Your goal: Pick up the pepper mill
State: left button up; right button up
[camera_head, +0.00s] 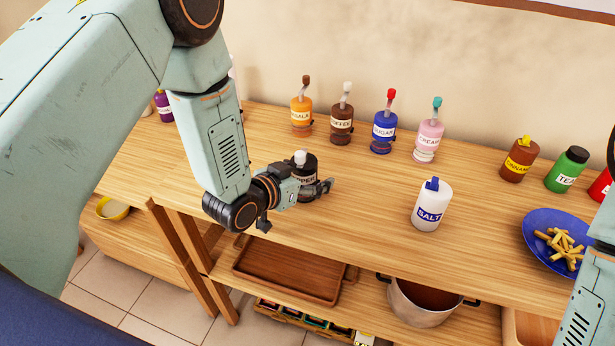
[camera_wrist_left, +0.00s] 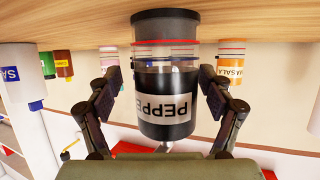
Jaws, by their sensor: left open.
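The pepper mill (camera_head: 304,169) is a dark cylinder with a white knob, standing upright on the wooden shelf top in the head view. It also shows close up and upside down in the left wrist view (camera_wrist_left: 167,98), with a white "PEPPE" label, a clear band and a red ring. My left gripper (camera_head: 318,187) is at the mill; in the left wrist view its open fingers (camera_wrist_left: 161,88) stand on either side of it. Narrow gaps show between the fingers and the mill. My right arm enters at the right edge; its gripper is out of view.
A salt bottle (camera_head: 431,205) stands to the right. Behind are the masala (camera_head: 301,112), coffee (camera_head: 342,122), sugar (camera_head: 384,131) and cream (camera_head: 428,138) bottles. A blue plate of fries (camera_head: 540,222) is at right. The shelf between mill and salt is clear.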

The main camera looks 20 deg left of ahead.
pick_arm(q)
jog(key=shift+s+a, duration=0.15)
jog(key=shift+a, duration=0.35)
jog(key=shift+s+a, duration=0.1)
jog(key=shift+s, duration=0.05)
jog(key=shift+c, duration=0.2)
jog(key=shift+d, duration=0.35)
jog(key=c, duration=0.5)
jog(key=shift+a, duration=0.2)
jog(key=shift+c, duration=1.2)
jog(key=shift+a, duration=0.15)
jog(key=c, duration=0.3)
jog(key=shift+d, duration=0.25)
jog(key=shift+c, duration=1.3)
pick_arm(e)
jog(key=shift+s+a, duration=0.2)
